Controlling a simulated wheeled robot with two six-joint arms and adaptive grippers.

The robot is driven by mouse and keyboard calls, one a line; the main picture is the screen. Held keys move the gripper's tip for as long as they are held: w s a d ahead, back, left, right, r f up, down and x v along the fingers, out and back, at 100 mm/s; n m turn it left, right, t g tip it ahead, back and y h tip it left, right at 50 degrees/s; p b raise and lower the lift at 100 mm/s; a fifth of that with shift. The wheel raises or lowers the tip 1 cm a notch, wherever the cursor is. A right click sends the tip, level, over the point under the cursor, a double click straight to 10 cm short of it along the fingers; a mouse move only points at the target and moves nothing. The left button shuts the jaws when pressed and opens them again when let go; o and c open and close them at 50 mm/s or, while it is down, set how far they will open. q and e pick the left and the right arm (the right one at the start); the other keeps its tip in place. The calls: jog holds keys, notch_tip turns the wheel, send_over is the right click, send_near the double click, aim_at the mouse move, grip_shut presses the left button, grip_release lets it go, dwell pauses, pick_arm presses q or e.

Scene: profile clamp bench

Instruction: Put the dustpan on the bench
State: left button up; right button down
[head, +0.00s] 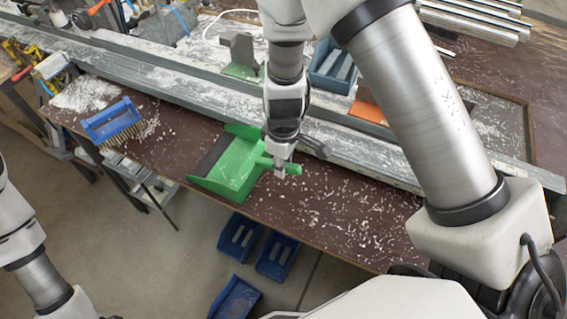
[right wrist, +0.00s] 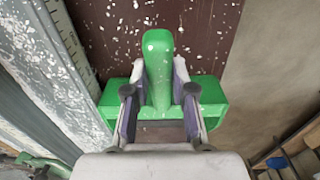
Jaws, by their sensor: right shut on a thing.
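The green dustpan (head: 236,172) is at the front edge of the brown bench (head: 330,215), with its dark lip to the left and its front corner reaching to or past the edge. I cannot tell whether it rests on the bench top or hangs just above it. My right gripper (head: 281,172) is shut on the dustpan's handle. In the right wrist view the green handle (right wrist: 158,62) stands between the two fingers (right wrist: 158,95), with the pan body partly hidden behind them. My left arm shows at the left edge, but its gripper is out of view.
A blue brush (head: 112,120) lies on the bench to the left. A long grey profile (head: 190,95) runs along the bench behind the dustpan. White chips are scattered over the bench. Blue bins (head: 277,257) stand on the floor below the front edge.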

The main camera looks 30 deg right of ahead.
jog(key=shift+f, duration=0.15)
jog(key=c, duration=1)
grip_release()
jog(key=shift+s, duration=0.1)
jog(key=shift+c, duration=0.2)
jog(key=shift+o, duration=0.4)
jog(key=shift+r, duration=0.45)
notch_tip(320, 180, up, 12)
jog(key=b, duration=0.1)
jog(key=shift+f, duration=0.25)
